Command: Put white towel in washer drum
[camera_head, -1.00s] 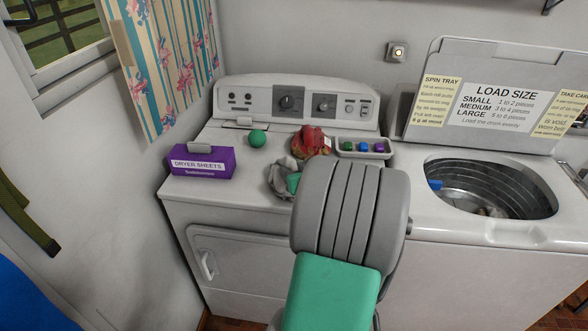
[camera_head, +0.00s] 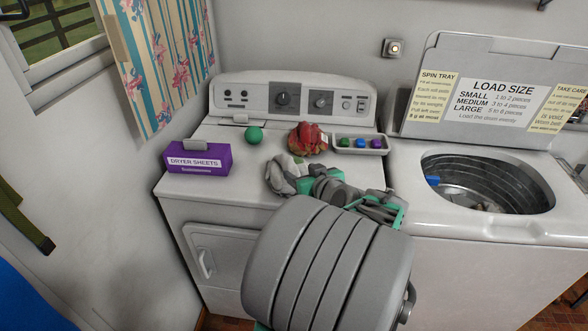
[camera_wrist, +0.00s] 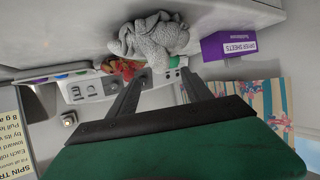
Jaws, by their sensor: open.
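The white towel (camera_head: 279,176) looks light grey and lies crumpled on the dryer top, partly hidden by my arm. It also shows in the wrist view (camera_wrist: 150,36), bunched up just beyond my fingers. My gripper (camera_wrist: 162,76) is open, with its two dark fingers apart and nothing between them. In the head view my arm reaches over the front of the dryer, and I cannot make out the fingertips. The washer drum (camera_head: 485,182) is open on the right, its lid (camera_head: 440,52) raised. A small blue thing is at its left rim.
On the dryer stand a purple dryer sheets box (camera_head: 198,158), a green ball (camera_head: 254,135), a red crumpled item (camera_head: 307,138) and a tray (camera_head: 358,152) with small coloured blocks. The control panel (camera_head: 300,99) rises behind. The washer's front top edge (camera_head: 480,228) is clear.

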